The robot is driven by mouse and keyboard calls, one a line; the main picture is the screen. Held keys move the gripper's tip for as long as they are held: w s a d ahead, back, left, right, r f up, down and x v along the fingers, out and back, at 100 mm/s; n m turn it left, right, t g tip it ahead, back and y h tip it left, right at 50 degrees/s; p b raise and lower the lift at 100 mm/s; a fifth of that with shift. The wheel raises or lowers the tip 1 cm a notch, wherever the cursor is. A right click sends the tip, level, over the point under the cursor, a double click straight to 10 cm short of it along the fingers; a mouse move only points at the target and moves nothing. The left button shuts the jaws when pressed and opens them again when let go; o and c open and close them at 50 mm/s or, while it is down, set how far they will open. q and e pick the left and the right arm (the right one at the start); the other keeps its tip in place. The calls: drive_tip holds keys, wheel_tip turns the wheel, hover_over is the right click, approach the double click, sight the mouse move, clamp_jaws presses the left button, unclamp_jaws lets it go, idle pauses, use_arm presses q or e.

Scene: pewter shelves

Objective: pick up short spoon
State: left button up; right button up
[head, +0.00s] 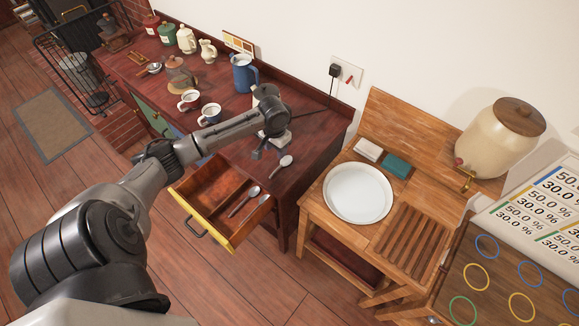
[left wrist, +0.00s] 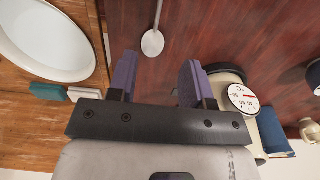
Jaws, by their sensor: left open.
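A metal spoon (head: 283,164) lies on the dark red counter near its right front edge. In the left wrist view its round bowl (left wrist: 153,43) is just beyond the fingertips, with the handle running to the top edge. My left gripper (head: 268,151) is open and empty, above the counter beside this spoon; its purple fingers show in the left wrist view (left wrist: 157,80). Another spoon (head: 246,196) lies in the open drawer (head: 197,194), beside further utensils. A third spoon-like utensil (head: 152,68) lies far left on the counter. I cannot tell which is the short one.
The yellow-fronted drawer juts out below my left arm. To the right, a wooden stand holds a white basin (head: 357,191) and a beige dispenser (head: 497,140).

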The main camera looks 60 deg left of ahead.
use_arm(q)
hover_over(278, 168)
drive_tip(key=f, duration=0.5)
drive_tip(key=shift+s+a+f, duration=0.1)
drive_tip(key=shift+a, duration=0.1)
drive_tip(key=shift+d+f, duration=0.2)
drive_tip(key=shift+f, duration=2.5)
clamp_jaws()
